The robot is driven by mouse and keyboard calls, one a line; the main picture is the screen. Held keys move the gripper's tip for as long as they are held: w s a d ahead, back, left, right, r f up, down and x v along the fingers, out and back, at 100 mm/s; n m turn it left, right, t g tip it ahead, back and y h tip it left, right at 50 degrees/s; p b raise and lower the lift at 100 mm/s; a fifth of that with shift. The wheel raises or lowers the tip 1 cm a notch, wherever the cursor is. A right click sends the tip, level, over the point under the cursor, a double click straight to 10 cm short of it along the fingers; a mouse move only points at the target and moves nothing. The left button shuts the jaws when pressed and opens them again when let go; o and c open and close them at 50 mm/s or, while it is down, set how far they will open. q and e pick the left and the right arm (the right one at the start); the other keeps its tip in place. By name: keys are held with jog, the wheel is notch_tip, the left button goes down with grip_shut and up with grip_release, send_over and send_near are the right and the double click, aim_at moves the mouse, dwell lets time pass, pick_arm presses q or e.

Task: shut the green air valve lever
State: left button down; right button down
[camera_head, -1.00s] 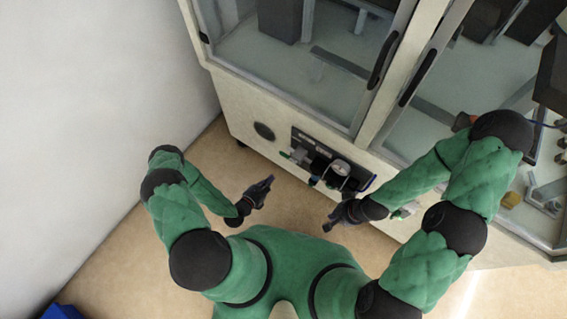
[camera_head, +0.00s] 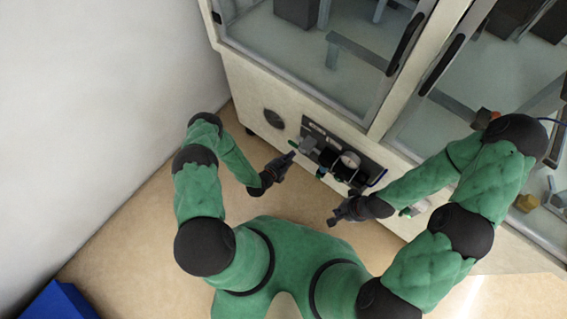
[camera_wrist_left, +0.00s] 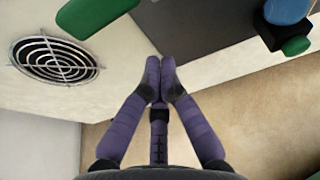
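The green lever (camera_head: 294,144) sits at the left end of the air unit on the cabinet's lower front. In the left wrist view a green bar, which looks like this lever (camera_wrist_left: 95,14), crosses the top left, partly cut off by the edge. My left gripper (camera_head: 291,155) is just below the lever in the head view, apparently apart from it. In the wrist view its fingertips (camera_wrist_left: 160,66) are together with nothing between them. My right gripper (camera_head: 332,221) hangs in front of the cabinet, below the air unit; its finger opening is too small to judge.
A dark panel (camera_head: 376,166) carries the air unit with a round gauge (camera_head: 350,160). A blue part (camera_wrist_left: 287,10) and a green knob (camera_wrist_left: 296,46) show at the wrist view's upper right. A round vent (camera_head: 274,119) is left of the panel. A blue box (camera_head: 55,302) stands lower left.

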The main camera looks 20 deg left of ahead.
aim_at(297, 147)
pick_arm(q)
jog(key=shift+s+r, duration=0.15)
jog(key=shift+r, duration=1.85)
pick_arm(e)
jog(key=shift+f, duration=0.15)
